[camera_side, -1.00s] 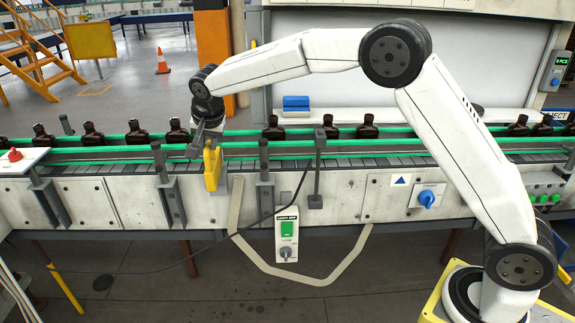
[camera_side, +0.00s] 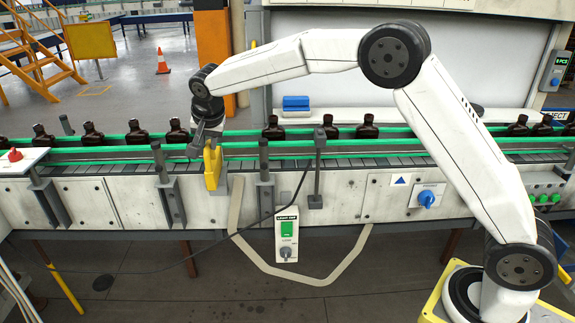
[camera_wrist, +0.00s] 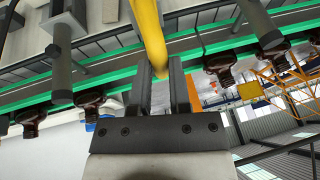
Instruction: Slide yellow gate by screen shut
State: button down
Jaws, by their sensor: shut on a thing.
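The yellow gate (camera_side: 212,168) is an upright yellow piece at the front edge of the conveyor, left of centre in the side view. My gripper (camera_side: 208,141) is at its top end, shut on it. In the wrist view the yellow gate (camera_wrist: 150,38) runs down between the two dark fingers of my gripper (camera_wrist: 161,82). The exact contact is partly hidden by the fingers. A small display (camera_side: 562,62) on a grey-blue box is at the far upper right.
Amber bottles (camera_side: 137,131) stand in a row on the conveyor between green rails (camera_side: 240,145), with a gap behind my gripper. Grey posts (camera_side: 264,160) stand along the front edge on both sides of the gate. A dark cable and a switch box (camera_side: 287,236) are in front.

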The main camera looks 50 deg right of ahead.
jog(key=shift+w+d, duration=2.3)
jog(key=shift+w, duration=0.05)
jog(key=shift+r, duration=0.1)
jog(key=c, duration=0.6)
grip_release()
jog(key=shift+v, duration=3.85)
jog(key=s+d+f+n, duration=0.1)
jog(key=s+f+n, duration=0.2)
jog(key=s, duration=0.8)
jog(key=s+d+f+n+g+y, duration=0.1)
jog(key=s+f+n, duration=0.2)
jog(key=s+f, duration=0.5)
jog(key=s+d+f+n+g, duration=0.1)
jog(key=s+f, duration=0.5)
jog(key=s, duration=0.9)
jog(key=shift+s+d+f+n+y, duration=0.1)
jog(key=shift+s+d+n+y, duration=0.15)
jog(key=shift+n, duration=0.35)
jog(key=shift+s+d+f+n+y, duration=0.15)
jog(key=shift+d+n, duration=0.15)
jog(key=shift+n, duration=0.3)
